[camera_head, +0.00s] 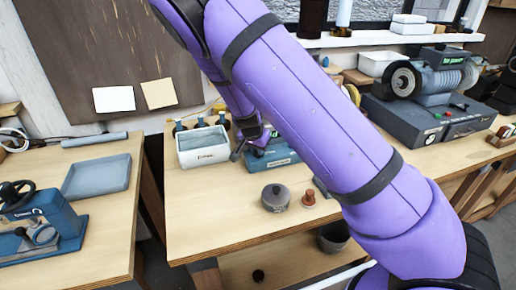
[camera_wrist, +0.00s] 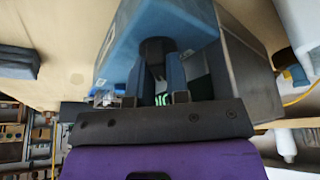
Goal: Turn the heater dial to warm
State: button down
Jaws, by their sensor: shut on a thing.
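The heater (camera_head: 272,158) is a small blue box on the middle workbench, partly hidden behind my arm. It fills the top of the wrist view (camera_wrist: 205,22) as a blue body with a dark grey side. Its dial (camera_wrist: 157,47) is a dark round knob, seen between my fingers. My gripper (camera_wrist: 157,66) is shut on the dial, one finger on each side. In the head view my gripper (camera_head: 240,149) is at the heater's left, small and partly covered by my arm. A bit of green lettering shows between the fingers. The dial's setting cannot be read.
A white bin (camera_head: 203,148) with dark bottles behind it stands left of the heater. A grey lidded pot (camera_head: 275,197) and a reddish-brown knob-topped piece (camera_head: 308,196) stand in front. A grinder-like machine (camera_head: 430,95) is at right. The bench's front left is clear.

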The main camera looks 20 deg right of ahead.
jog(key=c, duration=1.1)
grip_release()
jog(key=v, duration=1)
jog(key=shift+r, duration=0.4)
jog(key=shift+s, duration=0.1)
